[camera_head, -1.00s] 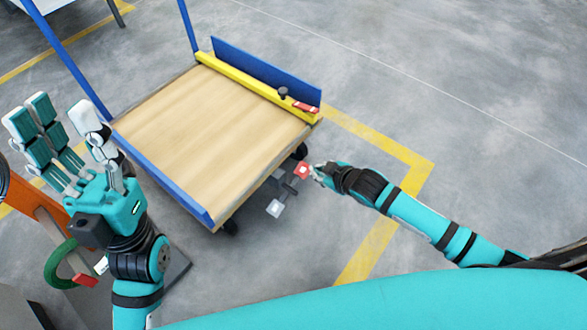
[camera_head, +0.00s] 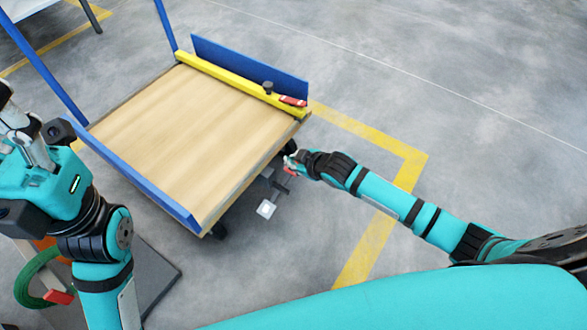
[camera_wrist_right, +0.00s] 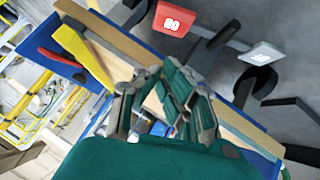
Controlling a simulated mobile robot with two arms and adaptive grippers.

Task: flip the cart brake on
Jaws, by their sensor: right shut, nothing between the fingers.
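The cart (camera_head: 160,130) has a wooden deck. Below its near right corner are two brake pedals, a red one with white lettering and a white one (camera_head: 266,208). In the head view my right gripper (camera_head: 290,162) is at the red pedal and hides most of it. In the right wrist view the red pedal (camera_wrist_right: 174,20) and white pedal (camera_wrist_right: 262,53) lie beyond my right fingers (camera_wrist_right: 172,92). The right fingers are shut and empty; I cannot tell whether they touch the red pedal. My left gripper (camera_head: 22,150) is at the left edge, its fingertips cut off.
A yellow bar (camera_head: 230,84) with a red-handled clamp (camera_head: 293,101) runs along the cart's far side, beside a blue panel (camera_head: 250,68). A green ring (camera_head: 30,285) is at lower left. The floor right of the cart is clear, with yellow lines (camera_head: 370,138).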

